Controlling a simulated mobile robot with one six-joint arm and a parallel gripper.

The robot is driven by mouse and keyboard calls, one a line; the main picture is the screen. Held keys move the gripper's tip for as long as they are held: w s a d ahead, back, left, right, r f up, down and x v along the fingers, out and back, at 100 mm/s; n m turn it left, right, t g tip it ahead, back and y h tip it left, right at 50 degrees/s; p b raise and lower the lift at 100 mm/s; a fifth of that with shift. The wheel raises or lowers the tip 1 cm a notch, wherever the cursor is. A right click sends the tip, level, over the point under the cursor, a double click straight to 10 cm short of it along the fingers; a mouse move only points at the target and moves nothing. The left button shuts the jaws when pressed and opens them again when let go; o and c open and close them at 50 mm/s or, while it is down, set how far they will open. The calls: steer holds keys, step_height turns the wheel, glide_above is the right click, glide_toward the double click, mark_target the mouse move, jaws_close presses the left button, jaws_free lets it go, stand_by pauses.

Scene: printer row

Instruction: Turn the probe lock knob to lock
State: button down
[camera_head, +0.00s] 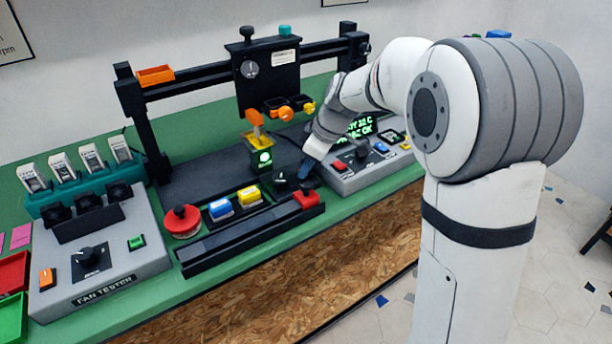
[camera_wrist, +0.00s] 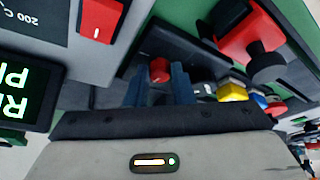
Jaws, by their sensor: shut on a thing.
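My gripper (camera_wrist: 161,82) points down at a dark panel in the wrist view. Its two blue-grey fingers stand on either side of a small red-topped knob (camera_wrist: 159,68), which I take for the probe lock knob, and are shut on it. In the head view, my gripper (camera_head: 304,170) is low beside a small black box (camera_head: 284,183), between the printer bed and the right control box. The fingertips and the held knob are mostly hidden there. No lock marking is readable, so I cannot tell the knob's angle.
A red block with a black knob (camera_head: 306,198) stands close in front of my gripper. The grey control box (camera_head: 345,180) with its lit screen is close on the right. Yellow (camera_head: 248,195) and blue (camera_head: 221,208) pieces sit to the left. The printer carriage (camera_head: 268,75) rises behind.

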steer(key=shift+a+n+g+b, duration=0.1)
steer(key=shift+n+g+b, duration=0.35)
steer(key=shift+n, duration=0.55)
steer(key=c, duration=1.3)
jaws_free()
steer(key=shift+o, duration=0.2)
steer(key=v, duration=0.7)
steer(key=shift+r+p, duration=0.35)
steer(key=shift+p, duration=0.1)
